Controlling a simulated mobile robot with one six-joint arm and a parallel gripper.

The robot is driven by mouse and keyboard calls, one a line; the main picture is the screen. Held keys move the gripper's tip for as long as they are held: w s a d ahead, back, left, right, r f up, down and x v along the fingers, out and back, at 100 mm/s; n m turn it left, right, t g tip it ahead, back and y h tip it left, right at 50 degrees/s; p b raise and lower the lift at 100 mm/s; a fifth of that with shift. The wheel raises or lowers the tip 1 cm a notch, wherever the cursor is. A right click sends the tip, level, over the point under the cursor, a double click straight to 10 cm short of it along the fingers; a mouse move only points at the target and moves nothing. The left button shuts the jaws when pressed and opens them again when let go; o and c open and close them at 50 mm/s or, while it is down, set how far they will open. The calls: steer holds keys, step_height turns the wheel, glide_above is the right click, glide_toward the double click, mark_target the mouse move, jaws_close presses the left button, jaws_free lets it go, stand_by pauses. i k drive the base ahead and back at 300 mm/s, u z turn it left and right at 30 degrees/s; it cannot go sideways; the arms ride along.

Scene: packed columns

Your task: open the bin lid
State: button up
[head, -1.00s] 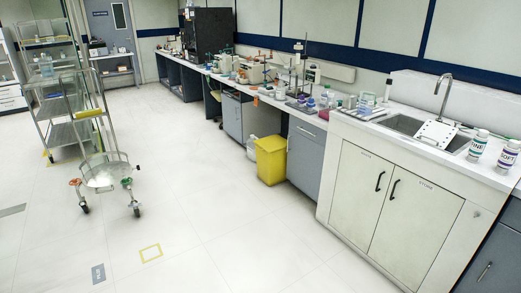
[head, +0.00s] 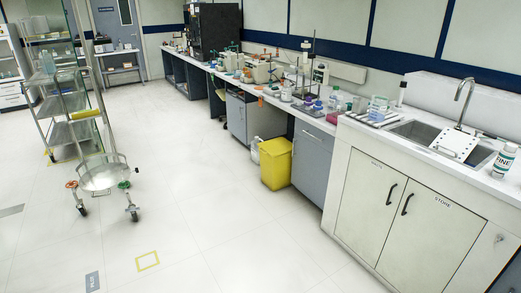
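A yellow bin (head: 276,164) stands on the floor against the lab bench, right of the middle of the head view. Its top looks covered by a yellow lid (head: 275,146), which appears shut. My gripper is not in view.
A grey cabinet (head: 313,163) and a white sink cabinet (head: 400,205) stand right of the bin. A wheeled cart (head: 102,172) is at left. The white floor (head: 200,215) before the bin is clear.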

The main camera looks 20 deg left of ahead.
mark_target(279, 145)
steer(key=u, duration=0.2)
steer(key=i, duration=1.05)
steer(key=u, duration=0.55)
steer(key=i, duration=0.85)
steer(key=u, duration=0.55)
steer(key=i, duration=0.8)
steer(key=u, duration=0.55)
steer(key=i, duration=0.95)
steer(key=u, duration=0.35)
